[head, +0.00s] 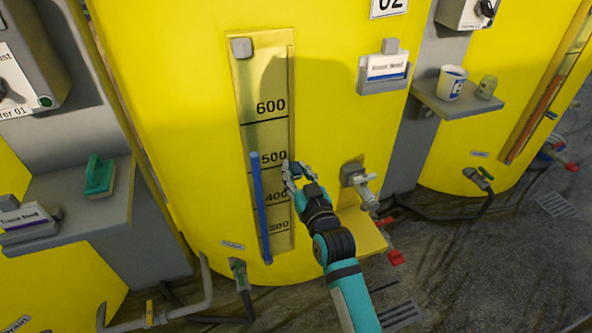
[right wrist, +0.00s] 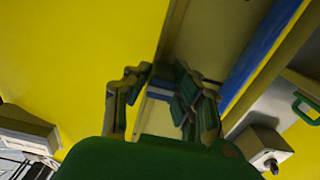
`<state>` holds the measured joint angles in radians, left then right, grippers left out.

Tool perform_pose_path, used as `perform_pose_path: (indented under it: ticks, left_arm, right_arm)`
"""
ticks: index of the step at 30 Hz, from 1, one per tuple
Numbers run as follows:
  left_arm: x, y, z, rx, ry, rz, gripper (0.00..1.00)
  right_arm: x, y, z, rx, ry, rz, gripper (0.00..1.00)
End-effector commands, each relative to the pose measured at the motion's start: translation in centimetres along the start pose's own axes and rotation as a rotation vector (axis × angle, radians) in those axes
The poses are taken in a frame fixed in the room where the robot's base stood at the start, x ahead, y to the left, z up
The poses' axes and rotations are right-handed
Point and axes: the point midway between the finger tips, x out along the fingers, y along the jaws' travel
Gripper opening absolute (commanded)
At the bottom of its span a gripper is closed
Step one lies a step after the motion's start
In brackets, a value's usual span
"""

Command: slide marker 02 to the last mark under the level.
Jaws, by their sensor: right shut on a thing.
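The level gauge board (head: 267,80) on the yellow tank is marked 600, 500, 400 and a lower, partly unclear number. The blue level column (head: 257,200) ends at the top a little above the line under 500. My right gripper (head: 292,171) is at the board's right edge, near the 500 line, shut on a small piece that I take to be marker 02. Its fingers mostly hide the piece. In the right wrist view, a blue and white bit (right wrist: 158,94) shows between the fingers, beside the board. My left gripper is not in view.
A grey tap (head: 358,180) sticks out of the tank right of my gripper. A yellow ledge (head: 365,238) lies below it. A shelf at right (head: 457,105) holds a white cup (head: 451,83).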

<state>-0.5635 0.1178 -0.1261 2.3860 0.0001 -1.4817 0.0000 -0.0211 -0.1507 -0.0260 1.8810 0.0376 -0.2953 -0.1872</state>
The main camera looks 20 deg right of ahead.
Motion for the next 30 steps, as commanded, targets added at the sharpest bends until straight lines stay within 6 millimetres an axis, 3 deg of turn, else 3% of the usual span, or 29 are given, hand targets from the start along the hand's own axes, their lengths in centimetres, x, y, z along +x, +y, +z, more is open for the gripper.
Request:
perform_pose_path:
  ticks: [11,12,17,25,30]
  left_arm:
    - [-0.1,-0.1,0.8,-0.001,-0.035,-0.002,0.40]
    - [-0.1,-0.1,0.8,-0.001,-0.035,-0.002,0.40]
    - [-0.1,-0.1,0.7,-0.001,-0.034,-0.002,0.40]
    - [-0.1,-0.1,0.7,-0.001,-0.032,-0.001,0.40]
    - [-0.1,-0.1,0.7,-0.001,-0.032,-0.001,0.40]
  right_arm:
    - [0.0,0.0,-0.2,-0.001,0.002,0.000,0.00]
    - [0.0,0.0,-0.2,-0.001,0.002,0.000,0.25]
    - [0.0,0.0,-0.2,-0.001,0.002,0.000,0.44]
    - [-0.1,0.0,-0.2,0.000,0.001,0.000,0.44]
    - [-2.0,0.0,0.0,-0.001,-0.002,0.000,0.44]
